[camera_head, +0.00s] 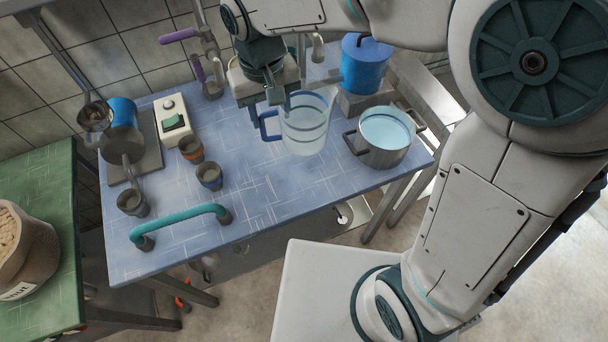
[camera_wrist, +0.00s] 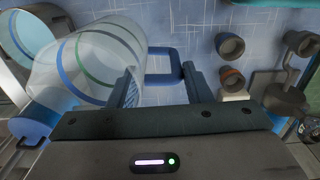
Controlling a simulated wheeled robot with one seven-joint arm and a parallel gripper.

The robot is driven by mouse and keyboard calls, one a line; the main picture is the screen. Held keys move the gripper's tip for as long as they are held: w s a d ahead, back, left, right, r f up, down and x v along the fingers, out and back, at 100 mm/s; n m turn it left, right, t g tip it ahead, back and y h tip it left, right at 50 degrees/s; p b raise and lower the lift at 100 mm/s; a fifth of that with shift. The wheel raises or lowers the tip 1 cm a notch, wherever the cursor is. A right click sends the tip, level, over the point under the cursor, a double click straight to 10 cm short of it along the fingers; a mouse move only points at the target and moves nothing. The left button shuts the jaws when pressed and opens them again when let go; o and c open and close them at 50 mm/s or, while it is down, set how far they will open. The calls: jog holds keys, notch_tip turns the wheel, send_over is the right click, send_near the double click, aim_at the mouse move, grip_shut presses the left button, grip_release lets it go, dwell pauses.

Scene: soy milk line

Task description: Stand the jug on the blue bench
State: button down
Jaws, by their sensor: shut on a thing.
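The jug (camera_head: 305,130) is clear, with blue bands and a blue handle (camera_head: 267,126). It looks upright at the back right part of the blue bench (camera_head: 262,205). Whether its base touches the bench or is slightly above it, I cannot tell. My gripper (camera_head: 270,108) comes down from above at the jug's left and is shut on the handle. In the wrist view, the jug (camera_wrist: 95,62) fills the left side, and its blue handle (camera_wrist: 164,66) lies between the two finger tips (camera_wrist: 160,84).
A steel pot (camera_head: 380,155) of pale liquid stands close right of the jug, with a blue lidded container (camera_head: 362,65) behind. Several small cups, including one (camera_head: 209,176), and a white switch box (camera_head: 176,128) stand left. A teal rail (camera_head: 180,222) edges the front left. The bench's front middle is clear.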

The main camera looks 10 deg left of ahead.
aim_at(272, 138)
notch_tip(272, 138, down, 5)
jog(key=b, duration=0.4)
jog(key=shift+s+a+f, duration=0.1)
jog(key=shift+s+f, duration=0.05)
notch_tip(272, 138, down, 10)
jog(key=p, duration=0.1)
jog(key=shift+r, duration=0.2)
jog(key=shift+f, duration=0.25)
jog(key=c, duration=0.7)
grip_release()
jog(key=shift+r, duration=0.1)
jog(key=shift+r, duration=0.1)
